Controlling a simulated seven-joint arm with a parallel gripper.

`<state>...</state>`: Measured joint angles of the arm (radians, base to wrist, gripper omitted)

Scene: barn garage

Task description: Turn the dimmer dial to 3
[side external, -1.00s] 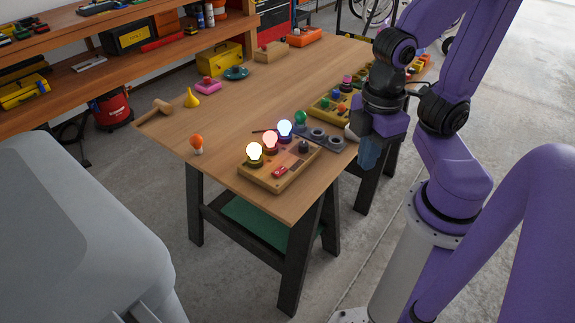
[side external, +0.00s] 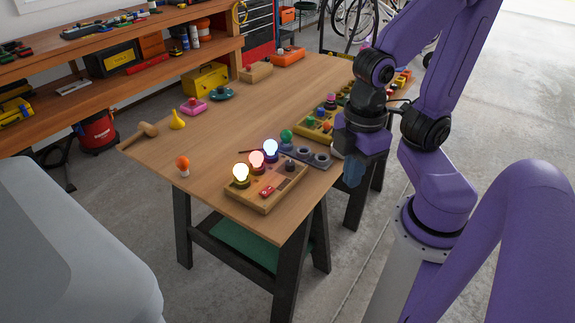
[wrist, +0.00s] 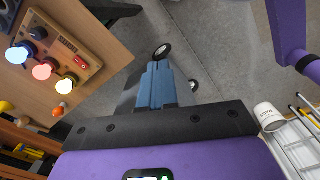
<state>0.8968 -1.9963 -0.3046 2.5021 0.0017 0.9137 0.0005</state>
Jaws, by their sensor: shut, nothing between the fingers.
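The wooden lamp board (side external: 262,207) lies at the near edge of the workbench. A black knob (side external: 290,166), which looks like the dimmer dial, stands at its right end; its markings and setting are too small to read. Three bulbs glow on the board: yellow (side external: 241,173), pink (side external: 257,160) and blue-white (side external: 270,149). A red switch (side external: 267,191) sits in front. In the wrist view the knob (wrist: 38,33) is at upper left. My gripper (side external: 352,175) hangs just beyond the bench edge, right of the board, apart from it. Its blue fingers (wrist: 157,66) are shut and empty.
Grey sockets and a green bulb (side external: 286,136) lie behind the board, near a yellow tray (side external: 312,132) of coloured pieces. An orange bulb (side external: 183,162), yellow funnel (side external: 177,120) and mallet (side external: 140,134) stand left. The bench's middle is clear.

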